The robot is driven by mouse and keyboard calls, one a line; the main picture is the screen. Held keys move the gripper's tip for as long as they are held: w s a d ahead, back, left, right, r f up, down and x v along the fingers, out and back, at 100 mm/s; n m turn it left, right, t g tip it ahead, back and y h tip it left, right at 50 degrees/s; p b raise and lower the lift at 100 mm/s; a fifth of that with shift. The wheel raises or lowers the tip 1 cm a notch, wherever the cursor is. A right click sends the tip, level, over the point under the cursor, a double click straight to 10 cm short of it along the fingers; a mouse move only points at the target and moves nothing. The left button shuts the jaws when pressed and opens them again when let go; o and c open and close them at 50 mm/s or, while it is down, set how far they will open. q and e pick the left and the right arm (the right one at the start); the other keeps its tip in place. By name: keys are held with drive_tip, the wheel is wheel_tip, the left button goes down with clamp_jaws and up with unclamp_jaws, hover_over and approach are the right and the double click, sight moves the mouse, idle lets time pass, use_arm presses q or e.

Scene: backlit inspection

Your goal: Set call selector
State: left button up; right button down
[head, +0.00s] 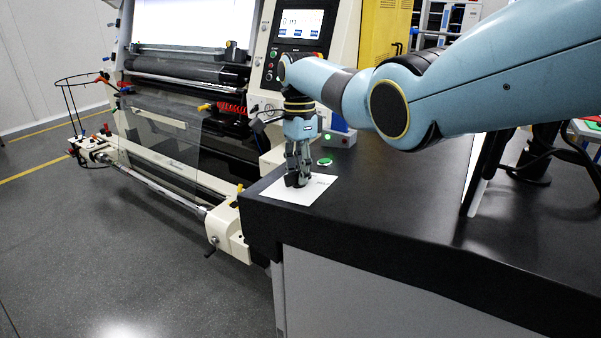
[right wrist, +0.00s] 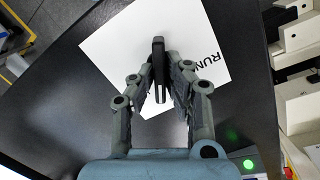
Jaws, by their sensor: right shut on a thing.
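The call selector (right wrist: 158,50) is a dark, narrow handle standing over a white label sheet (right wrist: 108,50) in the right wrist view. Part of the word "RUN" shows on the sheet to the right of the handle; the rest of the print is hidden by the fingers. In the head view the sheet (head: 318,190) lies at the near left corner of the black worktop. My right gripper (head: 297,182) points down over it, and its fingers (right wrist: 160,88) are shut on the handle from both sides. My left gripper is not in view.
The black worktop (head: 400,215) is clear to the right of the sheet. A green button (head: 325,162) sits just behind the sheet, and a small box with a green light (head: 341,138) stands farther back. A roller machine (head: 160,130) stands left of the worktop.

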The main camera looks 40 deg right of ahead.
drive_tip(key=n, duration=0.2)
drive_tip(key=shift+w+n+b, duration=0.15)
drive_tip(key=shift+n+b, duration=0.2)
drive_tip(key=shift+n, duration=0.05)
drive_tip(key=n+b, duration=0.1)
drive_tip(key=n, duration=0.1)
drive_tip(key=shift+w+n+g, duration=0.1)
drive_tip(key=shift+n+g, duration=0.2)
drive_tip(key=shift+n, duration=0.1)
drive_tip(key=n+b, duration=0.1)
drive_tip(key=n, duration=0.1)
drive_tip(key=n+b, duration=0.1)
drive_tip(key=n, duration=0.1)
drive_tip(key=shift+w+a+f+g+h+b, duration=0.1)
drive_tip(key=shift+a+g+h+b, duration=0.05)
drive_tip(key=shift+g+h+b, duration=0.15)
drive_tip(key=n+b, duration=0.1)
drive_tip(key=n, duration=0.2)
drive_tip(key=shift+w, duration=0.1)
drive_tip(key=n, duration=0.2)
drive_tip(key=shift+a+n+h+b, duration=0.1)
drive_tip(key=shift+n+h+b, duration=0.2)
drive_tip(key=shift+b, duration=0.05)
drive_tip(key=shift+n+g, duration=0.3)
drive_tip(key=shift+n, duration=1)
drive_tip(key=shift+a, duration=0.1)
